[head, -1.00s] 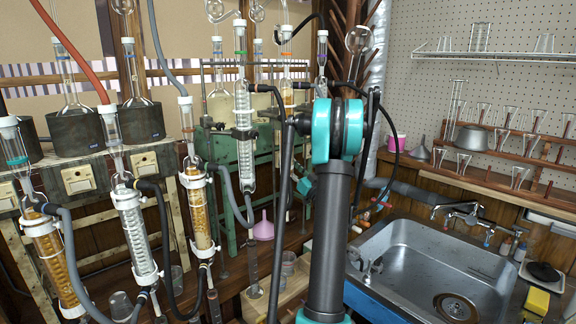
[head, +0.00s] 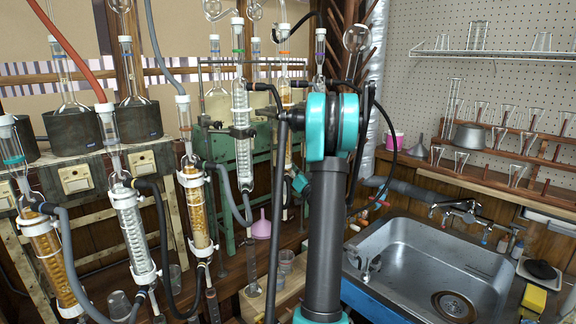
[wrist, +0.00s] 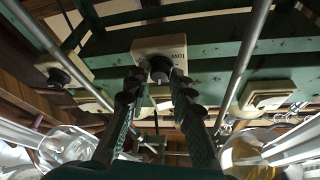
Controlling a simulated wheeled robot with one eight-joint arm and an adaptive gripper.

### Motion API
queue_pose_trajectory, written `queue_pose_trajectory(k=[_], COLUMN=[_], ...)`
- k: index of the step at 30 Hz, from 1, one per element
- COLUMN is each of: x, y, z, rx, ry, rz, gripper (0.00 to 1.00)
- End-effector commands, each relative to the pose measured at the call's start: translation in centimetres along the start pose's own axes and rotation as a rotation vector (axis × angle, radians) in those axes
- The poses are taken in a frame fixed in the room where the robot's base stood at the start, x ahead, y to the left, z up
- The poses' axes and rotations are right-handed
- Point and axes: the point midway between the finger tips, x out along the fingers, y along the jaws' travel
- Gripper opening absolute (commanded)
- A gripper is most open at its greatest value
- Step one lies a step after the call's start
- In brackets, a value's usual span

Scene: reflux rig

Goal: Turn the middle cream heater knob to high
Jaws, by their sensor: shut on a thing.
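The middle cream heater box (wrist: 150,46) is on a green frame rail near the top centre of the wrist view. It carries a dark knob (wrist: 160,68), with the word "low" printed beside it. My gripper (wrist: 160,80) has one finger on each side of this knob and is shut on it. Another cream box with a dark knob (wrist: 58,76) shows to the left, and a third cream box (wrist: 266,97) to the right. In the head view my arm stands before the green frame (head: 232,165); the gripper and the middle knob are hidden there.
Glass condensers (head: 133,235) with hoses stand on the left. A steel sink (head: 430,265) lies to the right. In the wrist view, metal rods (wrist: 240,65) and round glassware (wrist: 66,148) flank the gripper.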

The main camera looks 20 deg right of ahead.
Motion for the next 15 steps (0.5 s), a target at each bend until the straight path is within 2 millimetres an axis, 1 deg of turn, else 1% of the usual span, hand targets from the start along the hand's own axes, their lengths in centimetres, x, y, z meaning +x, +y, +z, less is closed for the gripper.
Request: queue_pose_trajectory(k=[3,6,15], x=[-0.03,-0.05,-0.07], y=[-0.21,-0.17,-0.13], z=[0.0,-0.02,-0.02], rx=[0.092,0.138,0.152], ry=[-0.001,0.0,0.001], rz=[0.038,0.058,0.064], gripper=[0.0,0.0,0.0])
